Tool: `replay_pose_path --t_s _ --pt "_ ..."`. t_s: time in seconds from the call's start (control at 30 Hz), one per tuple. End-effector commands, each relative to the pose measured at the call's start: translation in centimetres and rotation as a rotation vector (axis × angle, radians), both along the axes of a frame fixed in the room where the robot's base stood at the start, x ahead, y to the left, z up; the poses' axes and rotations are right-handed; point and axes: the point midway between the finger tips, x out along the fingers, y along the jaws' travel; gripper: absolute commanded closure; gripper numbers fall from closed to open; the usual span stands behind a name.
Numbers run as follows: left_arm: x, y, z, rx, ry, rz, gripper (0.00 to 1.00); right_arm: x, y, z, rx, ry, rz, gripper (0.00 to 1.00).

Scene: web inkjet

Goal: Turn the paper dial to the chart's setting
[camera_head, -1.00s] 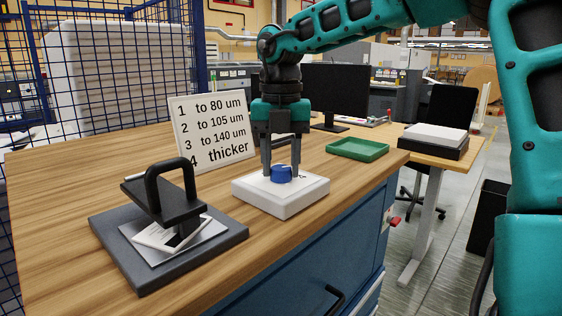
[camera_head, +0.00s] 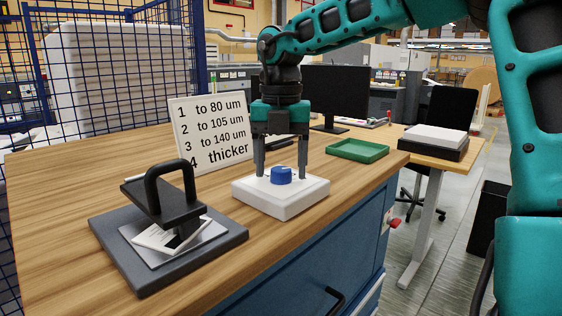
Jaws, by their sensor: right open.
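The blue dial (camera_head: 281,177) sits on a white box (camera_head: 290,202) on the wooden bench. A small dark mark shows on the box top just right of the dial; the dial's setting is too small to read. My right gripper (camera_head: 281,171) points down over the box, open, with one finger on each side of the dial and a gap at each side. The white chart (camera_head: 208,136) leans behind and reads "1 to 80 um, 2 to 105 um, 3 to 140 um, 4 thicker". My left gripper is out of view.
A dark device with a black handle (camera_head: 165,180) stands on a grey base (camera_head: 120,262) at front left, a printed white card (camera_head: 157,237) under it. A green tray (camera_head: 357,150) and a monitor (camera_head: 336,95) stand behind right. Bare bench top (camera_head: 50,190) lies at left.

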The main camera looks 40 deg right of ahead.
Motion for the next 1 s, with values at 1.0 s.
replay_pose_path --t_s 1.0 --pt "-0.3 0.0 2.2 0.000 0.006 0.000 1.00 0.0 0.0 12.9 0.000 0.000 0.001 0.33"
